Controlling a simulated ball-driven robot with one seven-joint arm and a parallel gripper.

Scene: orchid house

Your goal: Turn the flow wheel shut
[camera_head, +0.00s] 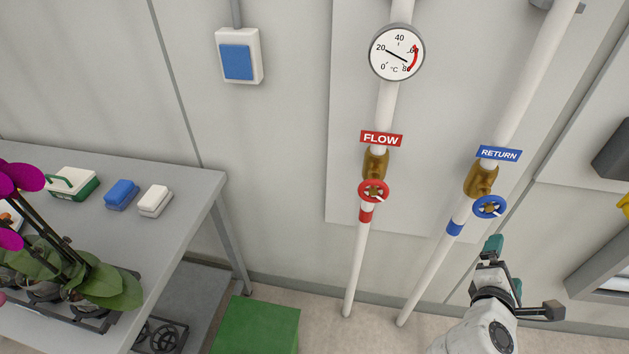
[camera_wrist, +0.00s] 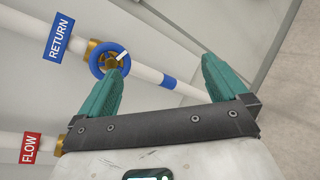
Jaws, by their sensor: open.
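The red flow wheel (camera_head: 373,191) sits on a brass valve on the left white pipe, under the red FLOW label (camera_head: 381,139). In the wrist view the FLOW label (camera_wrist: 30,148) shows at the lower left, and the red wheel itself is hidden behind my gripper. The blue return wheel (camera_head: 489,207) is on the right pipe under the RETURN label (camera_head: 499,154); it also shows in the wrist view (camera_wrist: 109,60), just beyond one fingertip. My gripper (camera_head: 505,266) has teal fingers and is to the right of and below both wheels. In the wrist view my gripper (camera_wrist: 166,75) is open, with nothing between its fingers.
A round temperature gauge (camera_head: 397,52) is on the flow pipe above. A grey bench (camera_head: 190,205) with orchids and small boxes stands at the left. A green box (camera_head: 256,325) is on the floor. A blue-fronted switch (camera_head: 238,60) is on the wall.

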